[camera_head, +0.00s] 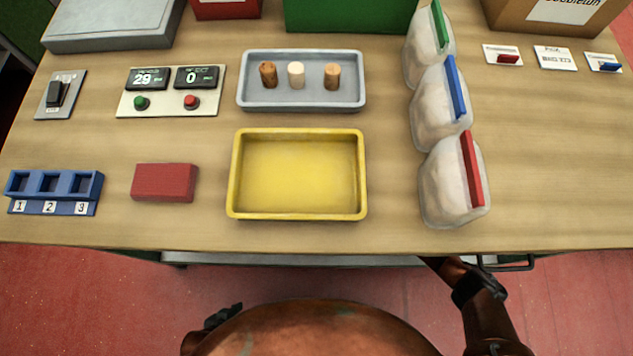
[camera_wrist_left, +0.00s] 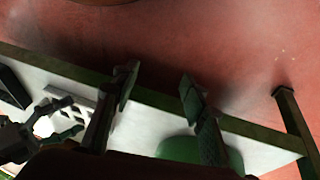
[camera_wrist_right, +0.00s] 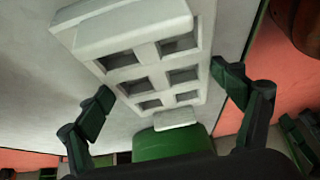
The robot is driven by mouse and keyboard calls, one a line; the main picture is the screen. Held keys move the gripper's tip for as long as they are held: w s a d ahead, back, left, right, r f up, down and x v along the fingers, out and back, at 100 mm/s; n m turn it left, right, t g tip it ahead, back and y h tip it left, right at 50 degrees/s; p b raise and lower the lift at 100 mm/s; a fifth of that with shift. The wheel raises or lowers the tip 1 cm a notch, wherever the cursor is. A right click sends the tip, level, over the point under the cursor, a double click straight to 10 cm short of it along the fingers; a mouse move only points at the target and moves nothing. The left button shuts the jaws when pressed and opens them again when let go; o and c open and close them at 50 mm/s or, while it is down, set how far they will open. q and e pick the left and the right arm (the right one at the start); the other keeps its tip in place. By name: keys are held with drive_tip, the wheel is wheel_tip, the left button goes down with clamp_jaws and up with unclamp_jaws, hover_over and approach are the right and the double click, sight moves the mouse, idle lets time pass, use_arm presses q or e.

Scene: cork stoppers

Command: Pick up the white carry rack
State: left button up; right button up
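The white carry rack (camera_wrist_right: 140,50) shows in the right wrist view, a pale block with two rows of square openings and a small tab at its near end. It lies on a pale shelf surface. My right gripper (camera_wrist_right: 160,82) is open, its fingers on either side of the rack's near part; I cannot tell whether they touch it. In the left wrist view, part of the white rack (camera_wrist_left: 65,97) shows at the left beside dark fingers. My left gripper (camera_wrist_left: 157,88) is open and empty, over the shelf edge. The rack is hidden in the head view.
The wooden table (camera_head: 300,232) holds a yellow tray (camera_head: 232,190), a grey tray (camera_head: 302,106) with three corks, a red block (camera_head: 164,182), a blue numbered holder (camera_head: 52,208) and three bags. A green round thing (camera_wrist_right: 172,142) sits near the rack.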

drive_tip(key=c, duration=0.8)
drive_tip(key=shift+o, duration=0.2)
drive_tip(key=shift+r, duration=0.1)
